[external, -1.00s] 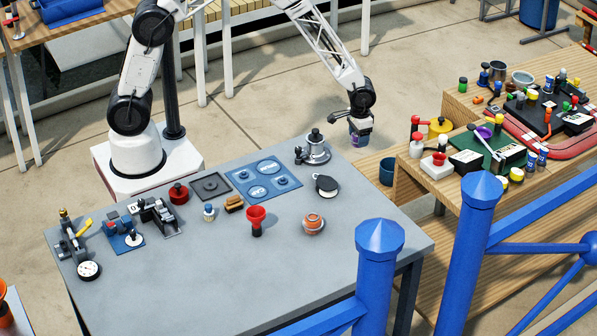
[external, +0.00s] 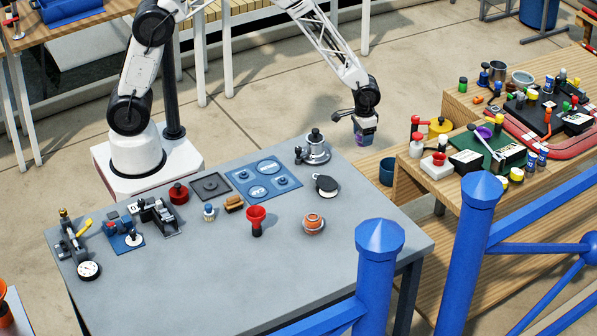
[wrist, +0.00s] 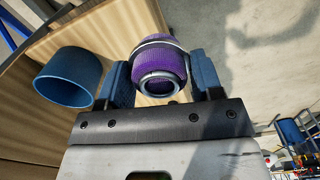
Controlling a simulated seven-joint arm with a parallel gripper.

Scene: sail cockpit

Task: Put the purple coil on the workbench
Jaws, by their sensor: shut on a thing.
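The purple coil (wrist: 161,66) is a short ringed cylinder with a pale metal rim, seen in the wrist view between the two blue fingers of my gripper (wrist: 163,82). My gripper is shut on it. In the external view my gripper (external: 364,134) hangs in the air past the far right corner of the grey workbench (external: 190,270), and only a small purple patch of the coil (external: 361,140) shows below it. The workbench top is to the left of and nearer than my gripper.
A blue cup (external: 387,171) stands on a low wooden shelf beside my gripper; it also shows in the wrist view (wrist: 66,77). The bench holds a black-lidded pot (external: 325,185), an orange pot (external: 313,224) and a red funnel (external: 256,217). Its front middle is clear. Blue railings stand in front.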

